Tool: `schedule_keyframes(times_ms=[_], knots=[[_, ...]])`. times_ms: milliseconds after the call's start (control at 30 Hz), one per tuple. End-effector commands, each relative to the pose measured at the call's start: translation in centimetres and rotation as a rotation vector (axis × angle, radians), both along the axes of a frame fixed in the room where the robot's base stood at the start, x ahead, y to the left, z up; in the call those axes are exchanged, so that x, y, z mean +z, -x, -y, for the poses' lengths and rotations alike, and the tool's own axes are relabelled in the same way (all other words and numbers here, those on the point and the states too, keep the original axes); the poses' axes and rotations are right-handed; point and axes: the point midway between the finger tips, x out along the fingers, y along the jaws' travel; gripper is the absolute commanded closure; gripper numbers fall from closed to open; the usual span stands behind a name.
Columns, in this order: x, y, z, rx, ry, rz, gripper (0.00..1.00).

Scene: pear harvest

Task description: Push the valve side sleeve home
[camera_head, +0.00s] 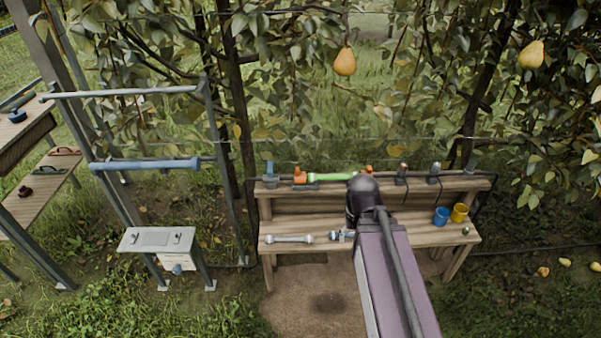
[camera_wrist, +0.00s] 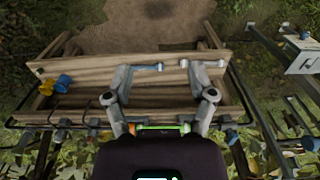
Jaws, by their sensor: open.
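A bright green tube (camera_head: 330,177) lies along the back shelf of the wooden bench. An orange fitting (camera_head: 300,176) is at its left end, and another orange part (camera_head: 368,170) shows near its right end. I cannot tell which part is the valve side sleeve, or whether any gap shows at the joints. My gripper (camera_wrist: 156,72) is open and empty above the bench, its fingers spread wide. In the wrist view the green tube (camera_wrist: 162,127) shows low between the fingers, partly hidden by the gripper body. In the head view my arm hides the gripper's fingers.
The wooden bench (camera_head: 440,234) holds a grey bar-shaped tool (camera_head: 288,239), a blue cup (camera_head: 441,216) and a yellow cup (camera_head: 460,212). Several upright fittings stand along the back shelf. A metal frame with a blue bar (camera_head: 146,165) stands left; pear branches hang behind.

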Motion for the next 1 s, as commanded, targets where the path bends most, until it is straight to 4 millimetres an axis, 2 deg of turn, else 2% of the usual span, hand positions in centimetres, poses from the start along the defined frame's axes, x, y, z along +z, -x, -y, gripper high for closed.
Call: schedule_keyframes(times_ms=[67,100,167,300,333,567,800,1000], knots=[[0.0,0.0,0.0,0.000,0.000,0.000,0.28],[0.0,0.0,0.0,0.000,0.000,0.000,0.34],[-0.1,0.0,0.0,0.000,0.001,0.001,0.52],[-0.6,-0.5,0.1,0.006,0.017,0.011,0.93],[-0.8,-0.7,0.1,0.008,0.025,0.016,1.00],[-3.5,-3.8,0.5,0.046,0.142,0.087,1.00],[-6.6,-9.0,0.8,0.127,0.334,0.214,1.00],[-8.3,-13.4,0.1,0.214,0.494,0.330,1.00]])
